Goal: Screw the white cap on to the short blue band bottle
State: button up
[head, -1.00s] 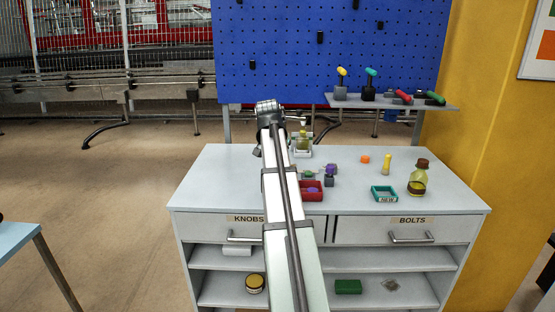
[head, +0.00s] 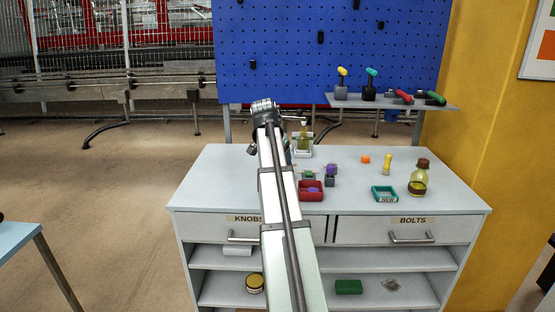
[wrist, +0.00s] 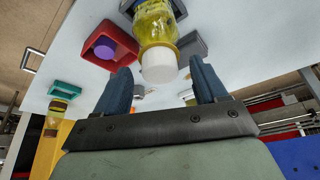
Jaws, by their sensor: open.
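In the wrist view, a white cap (wrist: 158,65) shows at the mouth end of a bottle with yellow contents (wrist: 155,22). I cannot tell how tightly it sits, and no blue band is clear on the bottle. My gripper (wrist: 161,70) is open, its two dark blue fingers apart, one to each side of the cap in the picture, with gaps and no visible contact. In the head view a yellowish bottle (head: 302,143) stands at the back of the bench beside my arm's end. My fingers are hidden there.
A shelf (head: 430,104) with colored handles is behind. The bench's left side is clear.

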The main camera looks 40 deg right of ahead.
jog(key=v, duration=1.2)
dwell(0.8)
